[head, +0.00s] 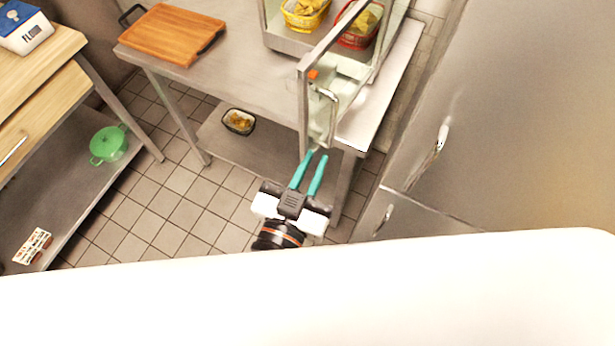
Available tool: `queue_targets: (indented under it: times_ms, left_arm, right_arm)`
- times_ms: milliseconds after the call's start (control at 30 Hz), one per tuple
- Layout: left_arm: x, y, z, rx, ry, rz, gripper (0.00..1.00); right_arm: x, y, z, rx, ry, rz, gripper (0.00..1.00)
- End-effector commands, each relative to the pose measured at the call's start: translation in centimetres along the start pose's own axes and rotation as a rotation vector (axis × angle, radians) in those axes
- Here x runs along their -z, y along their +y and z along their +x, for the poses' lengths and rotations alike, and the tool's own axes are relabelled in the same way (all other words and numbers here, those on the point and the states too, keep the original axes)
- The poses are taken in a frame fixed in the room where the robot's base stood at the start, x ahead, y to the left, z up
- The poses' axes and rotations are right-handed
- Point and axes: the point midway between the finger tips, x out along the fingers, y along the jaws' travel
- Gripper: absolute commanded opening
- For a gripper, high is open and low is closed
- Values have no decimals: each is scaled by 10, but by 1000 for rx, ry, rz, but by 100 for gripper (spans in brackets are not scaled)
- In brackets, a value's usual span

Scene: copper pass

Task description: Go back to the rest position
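My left gripper (315,156) shows in the lower middle of the head view, with two teal fingers pointing up and away. The fingers are apart with nothing seen between them, so it is open and empty. Its tips are just below the handle (331,118) of the glass door on a display cabinet (285,42). I cannot tell whether they touch the door. The glass door (318,75) stands swung out over the steel table's front. My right gripper is not in view.
The steel table (235,85) carries a cutting board (172,33); a small dark dish (239,121) sits on its lower shelf. Baskets (305,14) are in the cabinet. A steel fridge (500,120) stands right. A wooden counter (45,65) and green pot (108,145) are left. Tiled floor (160,215) is clear.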

Motion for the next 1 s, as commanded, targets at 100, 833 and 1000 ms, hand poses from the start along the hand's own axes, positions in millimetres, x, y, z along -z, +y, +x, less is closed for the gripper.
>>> queue_targets:
  times_ms: [100, 833, 1000]
  left_arm:
    - [2, 0, -15, 1, 0, -1, 15]
    - [2, 0, -21, 1, 3, 2, 15]
    - [57, -6, -15, 23, 97, 19, 15]
  right_arm:
    - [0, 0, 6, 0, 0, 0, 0]
    - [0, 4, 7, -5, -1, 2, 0]
    - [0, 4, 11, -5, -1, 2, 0]
